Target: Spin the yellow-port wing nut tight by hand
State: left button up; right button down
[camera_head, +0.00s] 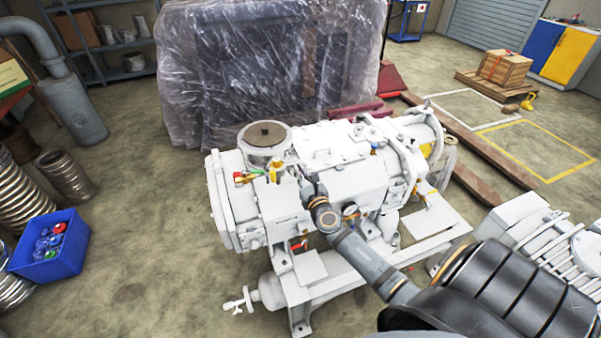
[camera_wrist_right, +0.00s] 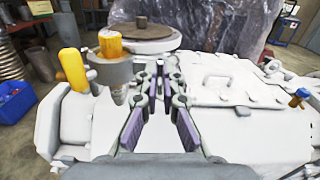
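The white vacuum pump (camera_head: 340,180) stands in the middle of the head view. Its yellow port (camera_head: 276,164) rises from the top, left of my right gripper (camera_head: 303,176). In the right wrist view the yellow port (camera_wrist_right: 110,44) sits upright in a grey collar (camera_wrist_right: 110,70), just left of the fingertips. My right gripper (camera_wrist_right: 165,80) is open over the pump top, with a gap between its purple-padded fingers and nothing seen between them. I cannot make out the wing nut clearly; it may be partly hidden by the left finger. My left gripper is not in view.
A yellow lever-like part (camera_wrist_right: 73,68) stands left of the port. A round flange with a brown lid (camera_head: 265,134) is behind it. A raised cover plate (camera_head: 330,145) lies to the right. A blue bin (camera_head: 50,250) sits on the floor at left.

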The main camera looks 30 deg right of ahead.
jog(key=m+b, duration=0.4)
jog(key=m, duration=0.4)
jog(key=f+m+b, duration=0.1)
jog(key=m+b, duration=0.3)
jog(key=m, duration=0.4)
jog(key=m+b, duration=0.4)
jog(key=m, duration=0.4)
jog(key=shift+s+d+f+b, duration=0.15)
jog(key=shift+d+f+b, duration=0.15)
jog(key=shift+d, duration=0.1)
jog(key=shift+m, duration=0.3)
jog(key=c, duration=1.5)
grip_release()
jog(key=shift+r, duration=0.1)
jog(key=v, duration=1.2)
